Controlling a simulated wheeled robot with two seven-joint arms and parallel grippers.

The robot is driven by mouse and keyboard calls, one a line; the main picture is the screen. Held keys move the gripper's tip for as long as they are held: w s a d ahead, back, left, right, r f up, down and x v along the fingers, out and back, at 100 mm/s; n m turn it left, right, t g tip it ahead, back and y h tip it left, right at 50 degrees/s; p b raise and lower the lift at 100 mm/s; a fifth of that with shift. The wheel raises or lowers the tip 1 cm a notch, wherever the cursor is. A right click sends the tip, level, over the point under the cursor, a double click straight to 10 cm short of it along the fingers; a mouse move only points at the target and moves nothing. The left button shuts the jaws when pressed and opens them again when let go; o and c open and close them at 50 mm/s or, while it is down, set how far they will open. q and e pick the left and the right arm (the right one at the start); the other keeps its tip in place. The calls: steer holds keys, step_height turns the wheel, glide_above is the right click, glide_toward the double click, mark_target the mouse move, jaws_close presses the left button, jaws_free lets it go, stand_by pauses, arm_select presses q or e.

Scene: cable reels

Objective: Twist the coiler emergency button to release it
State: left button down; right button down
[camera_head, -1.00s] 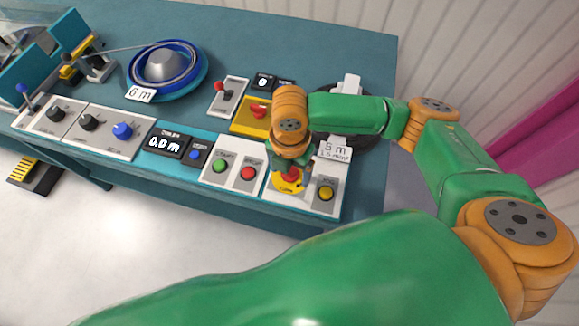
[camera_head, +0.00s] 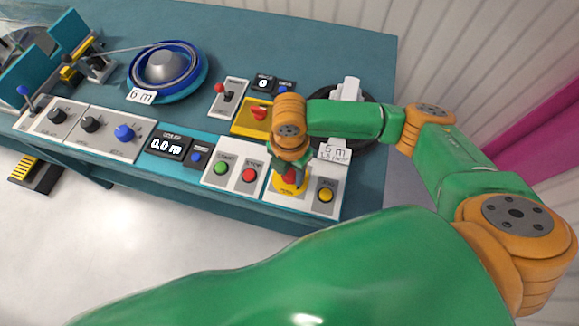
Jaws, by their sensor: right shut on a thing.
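The coiler emergency button (camera_head: 289,176) is a red knob on a yellow base, on a white panel at the front right of the teal bench. My right gripper (camera_head: 288,168) is directly over it, shut on the red knob. The fingers are small and mostly hidden below the orange wrist, so their exact hold on the knob is hard to see. My left gripper is not in view.
Beside it on the bench (camera_head: 330,50) are a yellow button (camera_head: 325,194), a red stop button (camera_head: 249,175) and a green start button (camera_head: 221,167). A second red control on a yellow box (camera_head: 259,113) sits behind. A blue reel (camera_head: 166,66) stands further left.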

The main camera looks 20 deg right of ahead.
steer(key=m+p, duration=0.3)
steer(key=p, duration=0.2)
steer(key=shift+r+m, duration=0.3)
steer(key=shift+m, duration=0.1)
steer(key=shift+f+m+p, duration=0.1)
steer(key=shift+m+p, duration=0.8)
steer(key=shift+w+f+m+p, duration=0.1)
steer(key=shift+f+m+p, duration=0.05)
steer(key=shift+m+p, duration=0.4)
steer(key=shift+c, duration=1.4)
jaws_free()
step_height(320, 180, up, 7)
